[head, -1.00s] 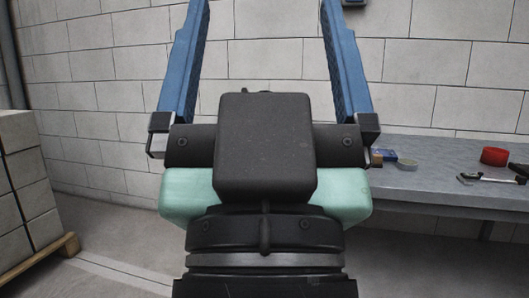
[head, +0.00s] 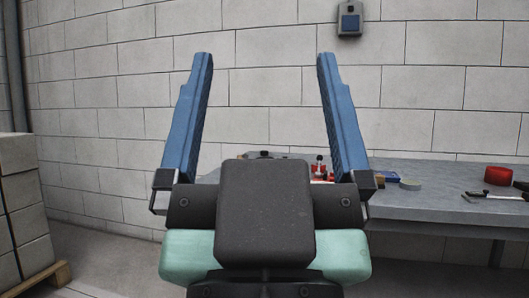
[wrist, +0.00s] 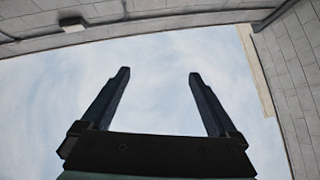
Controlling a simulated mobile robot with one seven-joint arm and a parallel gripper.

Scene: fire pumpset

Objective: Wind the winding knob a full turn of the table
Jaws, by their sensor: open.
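My gripper (head: 263,75) is open and empty, its two blue fingers pointing up in front of the block wall in the head view. In the wrist view my gripper (wrist: 158,75) shows both dark fingers spread apart against sky, with nothing between them. A small red and dark thing (head: 318,170) stands on the bench behind my gripper, partly hidden by it. I cannot tell whether it is the winding knob or part of the pumpset.
A grey bench (head: 430,185) runs along the wall to the right. A red roll (head: 498,175), a blue box (head: 386,176) and tools lie on it. A grey-blue wall box (head: 349,20) hangs above. Stacked blocks (head: 22,210) on a pallet stand at left.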

